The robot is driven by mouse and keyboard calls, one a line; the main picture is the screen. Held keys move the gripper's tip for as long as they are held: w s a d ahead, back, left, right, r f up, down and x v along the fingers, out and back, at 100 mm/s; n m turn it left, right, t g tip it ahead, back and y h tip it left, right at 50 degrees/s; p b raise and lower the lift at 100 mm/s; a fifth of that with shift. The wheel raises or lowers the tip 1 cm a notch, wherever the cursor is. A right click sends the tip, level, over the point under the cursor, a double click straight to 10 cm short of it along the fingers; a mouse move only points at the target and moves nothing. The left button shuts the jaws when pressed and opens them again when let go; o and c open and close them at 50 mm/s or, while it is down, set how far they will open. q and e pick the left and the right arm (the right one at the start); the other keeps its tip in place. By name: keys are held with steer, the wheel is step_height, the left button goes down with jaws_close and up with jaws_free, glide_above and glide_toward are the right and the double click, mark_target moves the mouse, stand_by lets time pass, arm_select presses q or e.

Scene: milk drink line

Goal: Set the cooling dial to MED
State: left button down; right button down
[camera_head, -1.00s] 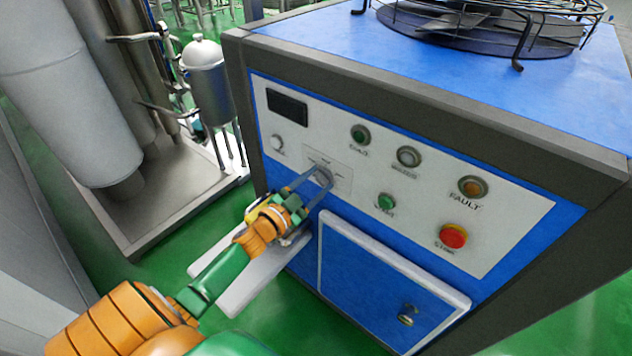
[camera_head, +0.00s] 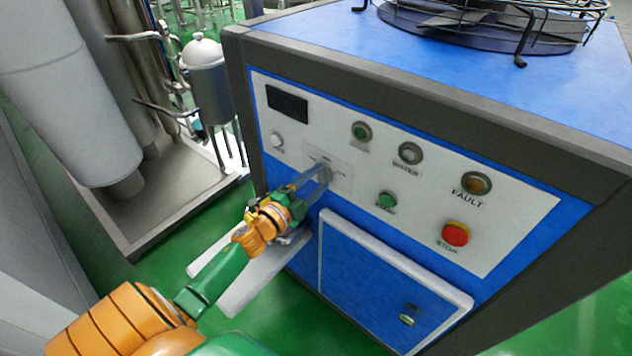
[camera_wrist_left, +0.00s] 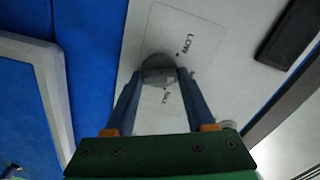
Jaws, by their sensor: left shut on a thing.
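The cooling dial (camera_wrist_left: 159,70) is a round grey knob on a pale label plate (camera_head: 342,176) on the machine's white control panel (camera_head: 400,205). In the left wrist view the word LOW shows beside the dial and a partly covered word shows below it. The dial's pointer direction cannot be made out. My left gripper (camera_head: 323,171) is shut on the dial, with one finger on each side of it; it also shows in the left wrist view (camera_wrist_left: 160,75). My right gripper is not in view.
The panel also has a dark display (camera_head: 287,104), a small white knob (camera_head: 277,141), green buttons (camera_head: 387,200), an orange FAULT lamp (camera_head: 477,184) and a red stop button (camera_head: 455,234). A blue door (camera_head: 385,285) lies below. A fan guard (camera_head: 480,20) stands on top.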

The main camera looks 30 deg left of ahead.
arm_select(q)
steer(key=shift+r+m+b, duration=0.1)
steer(key=shift+m+b, duration=0.3)
steer(key=shift+m, duration=1.7)
steer(key=shift+r, duration=0.1)
steer(key=shift+c, duration=1.5)
jaws_free()
steer(key=shift+w+f, duration=0.2)
steer(key=s, duration=0.7)
steer(key=shift+a+b, duration=0.3)
steer(key=shift+b, duration=0.05)
